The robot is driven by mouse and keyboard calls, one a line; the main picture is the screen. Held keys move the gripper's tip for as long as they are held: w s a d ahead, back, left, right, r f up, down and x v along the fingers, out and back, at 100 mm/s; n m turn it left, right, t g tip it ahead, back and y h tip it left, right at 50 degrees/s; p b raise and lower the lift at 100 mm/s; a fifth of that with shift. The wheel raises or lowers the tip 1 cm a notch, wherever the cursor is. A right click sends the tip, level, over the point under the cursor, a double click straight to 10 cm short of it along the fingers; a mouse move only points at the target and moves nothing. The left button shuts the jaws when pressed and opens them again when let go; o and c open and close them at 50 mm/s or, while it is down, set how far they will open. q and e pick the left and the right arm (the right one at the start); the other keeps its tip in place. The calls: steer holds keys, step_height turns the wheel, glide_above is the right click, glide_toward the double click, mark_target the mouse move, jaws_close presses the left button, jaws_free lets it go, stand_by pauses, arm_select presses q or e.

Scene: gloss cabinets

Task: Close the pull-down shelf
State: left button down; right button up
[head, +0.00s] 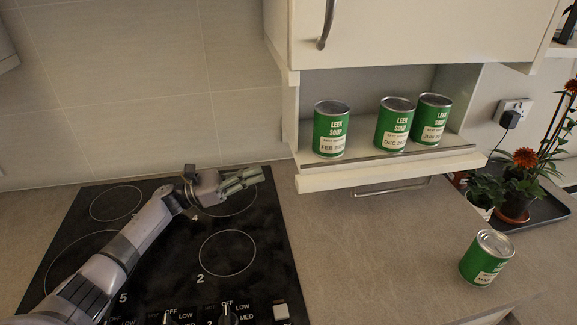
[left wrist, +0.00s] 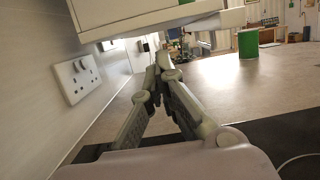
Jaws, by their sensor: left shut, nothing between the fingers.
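The pull-down shelf (head: 392,172) hangs below the white wall cabinet, its niche open at the front. Three green leek soup cans stand upright on it: a left can (head: 331,128), a middle can (head: 394,124) and a right can (head: 432,119). A curved metal handle (head: 392,187) shows under the shelf's front edge. My left gripper (head: 256,176) is shut and empty over the black hob, left of the shelf and apart from it. In the left wrist view its fingertips (left wrist: 163,60) meet near the white cabinet underside (left wrist: 165,18). My right gripper is not seen.
Another green can (head: 486,258) stands on the counter (head: 370,250) at right. Potted plants (head: 517,185) stand on a dark tray behind it. The wall cabinet (head: 410,35) is above the shelf. The counter below the shelf is mostly clear. A wall socket (left wrist: 77,79) is at left in the wrist view.

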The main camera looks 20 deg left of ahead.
arm_select(q)
steer(key=p+x, duration=0.4)
steer(key=x, duration=0.6)
steer(key=shift+w, duration=0.1)
step_height(320, 180, up, 20)
steer(key=p, duration=0.3)
stand_by(0.3)
steer(key=shift+a+f, duration=0.1)
steer(key=shift+a, duration=0.05)
